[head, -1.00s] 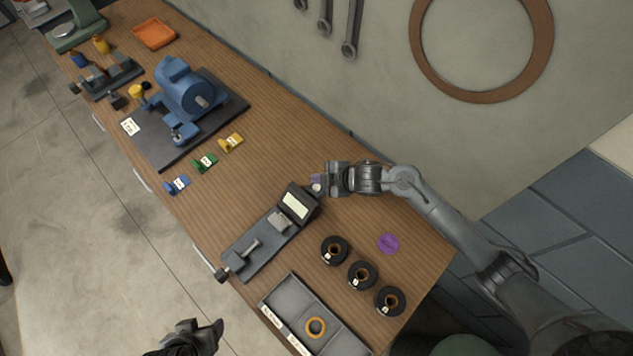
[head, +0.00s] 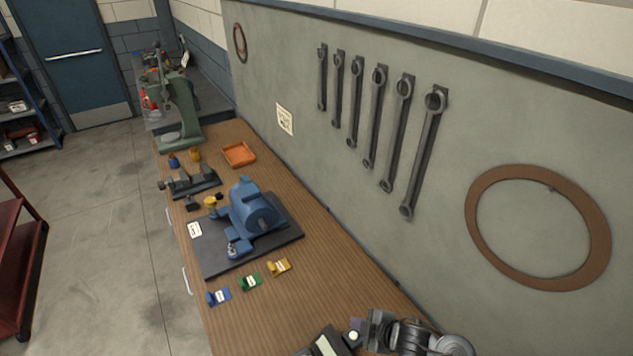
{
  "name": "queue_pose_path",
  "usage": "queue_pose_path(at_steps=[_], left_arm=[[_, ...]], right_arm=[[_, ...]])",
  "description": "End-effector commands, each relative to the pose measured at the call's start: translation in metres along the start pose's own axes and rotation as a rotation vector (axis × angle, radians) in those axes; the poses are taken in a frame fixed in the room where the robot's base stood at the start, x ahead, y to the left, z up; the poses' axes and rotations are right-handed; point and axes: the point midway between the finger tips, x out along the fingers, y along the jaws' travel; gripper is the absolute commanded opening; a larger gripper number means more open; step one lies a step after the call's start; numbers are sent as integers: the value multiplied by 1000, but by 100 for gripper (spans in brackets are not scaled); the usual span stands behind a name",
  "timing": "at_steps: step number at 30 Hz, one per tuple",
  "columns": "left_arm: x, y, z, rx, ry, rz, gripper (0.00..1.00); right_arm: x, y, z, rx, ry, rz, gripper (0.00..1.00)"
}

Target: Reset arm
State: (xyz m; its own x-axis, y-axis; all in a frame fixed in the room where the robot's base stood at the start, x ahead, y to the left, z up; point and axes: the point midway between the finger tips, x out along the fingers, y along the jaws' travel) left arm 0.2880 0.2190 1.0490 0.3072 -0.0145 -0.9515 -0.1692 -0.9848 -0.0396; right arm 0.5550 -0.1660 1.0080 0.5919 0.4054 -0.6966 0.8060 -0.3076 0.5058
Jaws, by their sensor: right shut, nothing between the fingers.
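My right gripper (head: 362,334) is at the bottom edge of the head view, right of centre. It is shut and empty, beside the dark device with a pale display (head: 326,345), which is cut off by the frame's lower edge. I cannot tell whether they touch. A small purple patch shows at the fingertips, partly hidden. Only the front part of my right arm is in view. My left gripper is out of view.
The wooden bench (head: 340,290) carries a blue machine (head: 254,210) on a dark plate, with blue (head: 218,297), green (head: 249,281) and yellow (head: 279,267) tagged pieces before it. An orange tray (head: 239,154) lies farther back. Several wrenches (head: 397,130) hang on the wall.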

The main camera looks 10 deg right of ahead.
Motion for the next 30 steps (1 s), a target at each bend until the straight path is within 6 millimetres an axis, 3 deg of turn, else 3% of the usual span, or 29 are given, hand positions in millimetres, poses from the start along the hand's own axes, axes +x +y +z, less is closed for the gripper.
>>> queue_pose_path(at_steps=[5, 8, 15, 24, 30], left_arm=[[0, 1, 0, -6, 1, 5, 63], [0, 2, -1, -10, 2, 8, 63], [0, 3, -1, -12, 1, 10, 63], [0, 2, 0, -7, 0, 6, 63], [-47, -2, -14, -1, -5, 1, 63]], right_arm=[[-14, -32, -12, 135, -60, 44, 0], [-37, -57, -15, 291, -133, 80, 0], [-119, -116, 7, 721, -358, 106, 0], [-212, -182, 27, 1131, -584, 54, 0], [-244, -153, 2, 1120, -581, 57, 0]])
